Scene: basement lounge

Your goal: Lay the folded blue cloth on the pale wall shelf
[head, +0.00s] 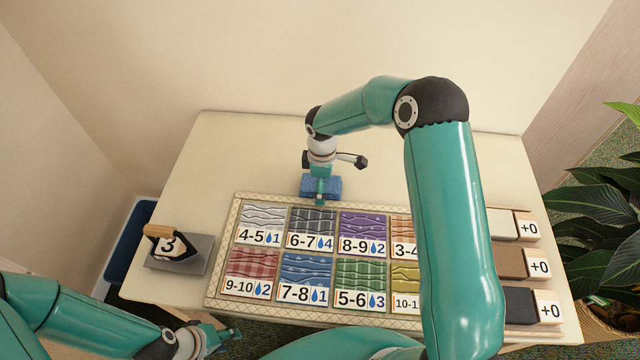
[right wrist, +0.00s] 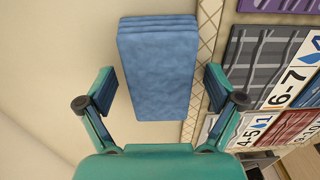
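The folded blue cloth (head: 335,187) lies on the pale table (head: 235,140), just behind the patterned board, in the head view. In the right wrist view the cloth (right wrist: 157,70) shows as a thick block with stacked layers at its far end. My right gripper (head: 321,190) is over the cloth. In the right wrist view its fingers (right wrist: 160,84) stand apart on either side of the cloth, with a gap on the right. My left gripper (head: 214,336) is low at the left, in front of the table; its finger opening is unclear. I see no wall shelf.
A board (head: 228,216) with several patterned, numbered swatches fills the table's front middle. A grey trowel-like tool (head: 192,257) with a 3 tag lies at the front left. Several blocks with +0 tags (head: 527,227) stand right. A leafy plant (head: 600,210) is beyond. The table's back left is clear.

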